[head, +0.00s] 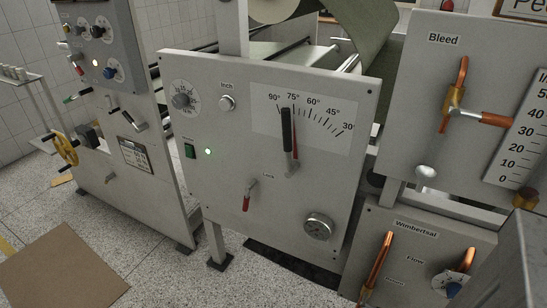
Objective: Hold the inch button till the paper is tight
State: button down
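The inch button (227,103) is a round silver button on the upper left of the central grey panel (220,240), below the word "Inch". Nothing touches it. Pale paper (302,56) shows in part behind the panel's top edge, beneath a roll (272,8). A darker grey-green sheet (378,35) slopes down at the right of it. The panel hides most of the paper path, so I cannot tell how tight the paper is. My gripper is not in view.
A brown mat (62,268) lies on the speckled floor.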

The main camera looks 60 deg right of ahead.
aim_at(224, 105)
jog(key=u, duration=0.55)
jog(key=k, duration=0.15)
jog(key=z, duration=2.25)
jog(key=k, duration=0.95)
jog(key=u, duration=0.15)
jog(key=i, duration=0.8)
